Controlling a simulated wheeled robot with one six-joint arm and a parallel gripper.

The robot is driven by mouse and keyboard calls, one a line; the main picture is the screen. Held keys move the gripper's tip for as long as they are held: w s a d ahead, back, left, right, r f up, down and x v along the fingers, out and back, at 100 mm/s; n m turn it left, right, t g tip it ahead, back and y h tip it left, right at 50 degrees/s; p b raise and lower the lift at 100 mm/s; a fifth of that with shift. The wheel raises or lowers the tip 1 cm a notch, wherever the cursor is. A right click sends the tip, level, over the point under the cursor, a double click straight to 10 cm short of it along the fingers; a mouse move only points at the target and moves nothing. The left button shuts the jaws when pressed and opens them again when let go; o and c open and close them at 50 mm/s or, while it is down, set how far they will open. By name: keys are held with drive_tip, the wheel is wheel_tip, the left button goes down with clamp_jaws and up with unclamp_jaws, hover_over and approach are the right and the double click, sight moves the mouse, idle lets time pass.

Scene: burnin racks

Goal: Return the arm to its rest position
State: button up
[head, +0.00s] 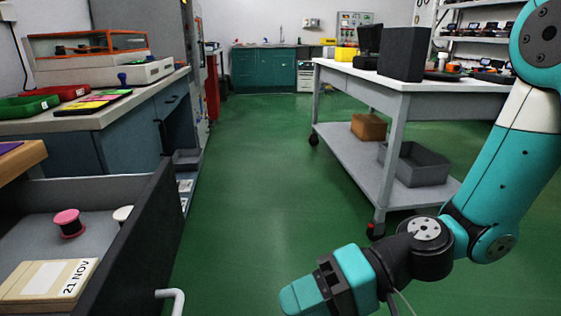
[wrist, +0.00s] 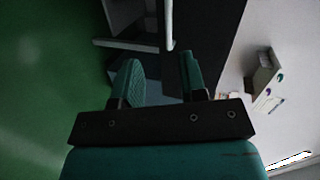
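My teal and black arm (head: 520,150) comes in from the right side of the head view and bends down toward the bottom middle. My gripper (head: 300,298) is low over the green floor, to the right of the open drawer. In the wrist view its two teal fingers (wrist: 160,78) stand apart with a gap between them. I see nothing held between them.
The open drawer (head: 135,235) holds a pink spool (head: 68,222), a pale spool and a box marked 21 NOV (head: 48,282). Its pale handle (head: 172,297) juts out left of my gripper. A wheeled cart (head: 345,160) stands behind my arm. Green floor (head: 255,160) between is clear.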

drive_tip(key=s+d+r+n+t+h, duration=0.2)
drive_tip(key=d+r+h, duration=0.1)
drive_tip(key=d+h, duration=0.25)
drive_tip(key=s+d+r+n+t+h, duration=0.1)
drive_tip(key=s+d+r+h, duration=0.25)
drive_tip(key=d, duration=0.25)
wheel_tip(320, 180, up, 36)
drive_tip(key=p, duration=3.6)
drive_tip(key=shift+w+d+r+h, duration=0.2)
drive_tip(key=shift+w+r+h, duration=0.1)
drive_tip(key=shift+w, duration=0.1)
drive_tip(key=shift+f, duration=0.1)
